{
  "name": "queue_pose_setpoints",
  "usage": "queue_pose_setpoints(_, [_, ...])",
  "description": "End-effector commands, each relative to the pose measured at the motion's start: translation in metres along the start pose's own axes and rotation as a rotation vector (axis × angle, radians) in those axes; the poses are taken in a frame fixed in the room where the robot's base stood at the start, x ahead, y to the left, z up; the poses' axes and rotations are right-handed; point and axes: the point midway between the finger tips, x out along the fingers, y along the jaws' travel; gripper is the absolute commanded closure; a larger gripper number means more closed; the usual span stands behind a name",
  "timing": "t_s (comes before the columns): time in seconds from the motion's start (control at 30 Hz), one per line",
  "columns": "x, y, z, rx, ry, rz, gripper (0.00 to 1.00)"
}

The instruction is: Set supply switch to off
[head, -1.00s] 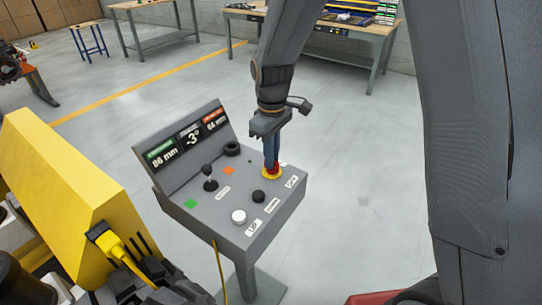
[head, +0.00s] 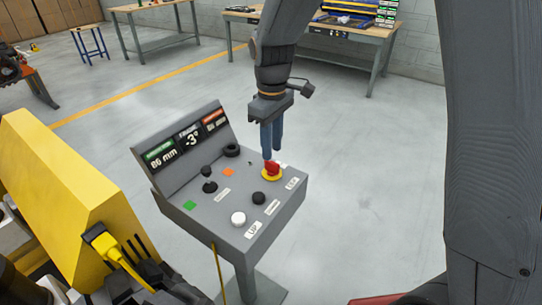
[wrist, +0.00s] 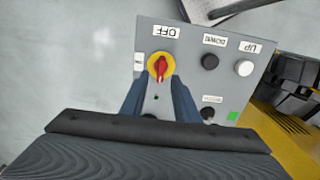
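The supply switch is a red rotary handle on a yellow disc (head: 272,171), at the right side of the grey console's sloping top. In the wrist view the red handle (wrist: 160,68) lies roughly along the line toward the OFF label (wrist: 166,31). I cannot tell which end is its pointer. A second small label (wrist: 138,61) beside the disc is too small to read. My gripper (head: 271,153) points down just above the handle. In the wrist view its two blue fingers are apart with bare panel between them, and they hold nothing.
The grey console (head: 222,238) also bears a white UP button (head: 238,219), a black DOWN button (head: 258,198), a black joystick (head: 209,186) and a display (head: 188,140). A yellow machine (head: 75,190) stands close on the left. Open floor lies to the right.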

Motion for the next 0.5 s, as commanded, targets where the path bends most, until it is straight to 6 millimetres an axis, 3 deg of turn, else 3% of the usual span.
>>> queue_pose_setpoints(0.2, [-0.029, 0.001, -0.001, 0.000, 0.003, 0.002, 0.72])
queue_pose_setpoints(0.5, [-0.036, 0.000, -0.001, 0.000, 0.000, 0.000, 0.72])
